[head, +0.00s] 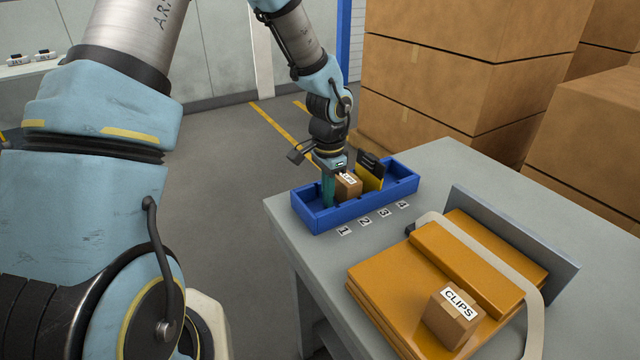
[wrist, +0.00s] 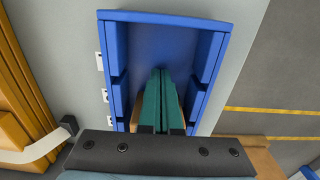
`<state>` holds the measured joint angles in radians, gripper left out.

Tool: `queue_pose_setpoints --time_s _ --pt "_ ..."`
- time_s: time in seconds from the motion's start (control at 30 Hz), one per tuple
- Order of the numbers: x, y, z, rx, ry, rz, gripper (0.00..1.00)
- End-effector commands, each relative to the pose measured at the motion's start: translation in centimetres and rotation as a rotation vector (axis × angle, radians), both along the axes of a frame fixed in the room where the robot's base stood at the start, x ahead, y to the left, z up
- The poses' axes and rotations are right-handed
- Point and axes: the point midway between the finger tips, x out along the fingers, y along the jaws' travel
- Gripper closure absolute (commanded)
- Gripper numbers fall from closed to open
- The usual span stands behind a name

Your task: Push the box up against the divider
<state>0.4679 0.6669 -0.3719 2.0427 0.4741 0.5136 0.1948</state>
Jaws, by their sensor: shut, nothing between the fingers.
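The small brown cardboard box (head: 349,187) with a white label stands inside the blue tray (head: 318,220) on the grey table. The yellow divider (head: 372,178), with a black part at its top, stands upright across the tray just right of the box. Whether box and divider touch cannot be told. My gripper (head: 328,196) is shut and empty, its teal fingers down in the tray at the box's left side. In the wrist view, the fingers (wrist: 160,95) hide most of the box; brown edges (wrist: 143,115) show beside them. The divider is hidden there.
Number tags 1 to 4 (head: 364,221) lie along the tray's near side. The tray's left end (wrist: 165,40) is empty. Strapped orange-brown packages (head: 400,270) and a CLIPS box (head: 452,315) sit in front. Large cartons (head: 450,80) stand behind.

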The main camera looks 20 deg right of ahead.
Motion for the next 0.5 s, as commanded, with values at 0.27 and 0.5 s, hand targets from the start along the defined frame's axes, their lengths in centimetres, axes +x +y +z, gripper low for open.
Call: queue_pose_setpoints --time_s 0.27,0.5 --pt "0.4 -1.7 0.1 0.001 0.000 0.001 1.00" --pt "0.4 -1.7 0.0 0.001 0.000 0.001 1.00"
